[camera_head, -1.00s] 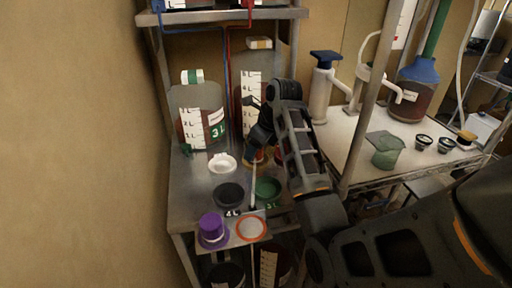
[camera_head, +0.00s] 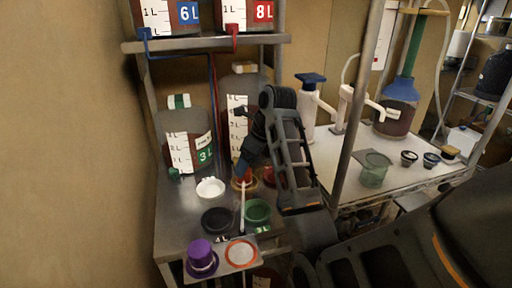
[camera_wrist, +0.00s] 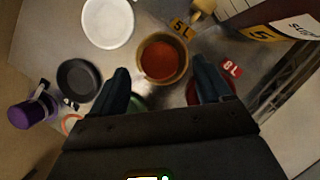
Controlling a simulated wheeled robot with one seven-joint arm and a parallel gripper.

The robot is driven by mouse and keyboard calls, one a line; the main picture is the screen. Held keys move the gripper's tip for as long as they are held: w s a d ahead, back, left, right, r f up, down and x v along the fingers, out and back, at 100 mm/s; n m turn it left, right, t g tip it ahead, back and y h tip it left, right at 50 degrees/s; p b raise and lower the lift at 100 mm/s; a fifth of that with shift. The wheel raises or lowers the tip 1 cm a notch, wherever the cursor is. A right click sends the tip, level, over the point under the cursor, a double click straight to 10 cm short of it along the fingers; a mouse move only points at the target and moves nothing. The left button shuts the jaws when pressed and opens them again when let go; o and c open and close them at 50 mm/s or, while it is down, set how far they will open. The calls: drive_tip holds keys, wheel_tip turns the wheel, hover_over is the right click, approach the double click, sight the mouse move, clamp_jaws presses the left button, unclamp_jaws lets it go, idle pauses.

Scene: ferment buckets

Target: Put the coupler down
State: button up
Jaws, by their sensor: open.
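I cannot pick out the coupler with certainty in either view. My gripper (camera_head: 243,172) is low over the steel bench, above the tan-rimmed bowl with a red-brown inside. In the wrist view my gripper (camera_wrist: 162,82) has its two dark fingers wide apart, with nothing held between them.
On the bench (camera_head: 178,215) are a white bowl (camera_head: 210,188), a black bowl (camera_head: 217,221), a green bowl (camera_head: 257,212) and a purple cap-like piece (camera_head: 201,258). A 3L jug (camera_head: 184,140) stands behind. A metal post (camera_head: 358,110) rises at right.

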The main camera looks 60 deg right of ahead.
drive_tip(key=shift+v, duration=1.05)
drive_tip(key=shift+p+v, duration=0.3)
drive_tip(key=shift+v, duration=2.35)
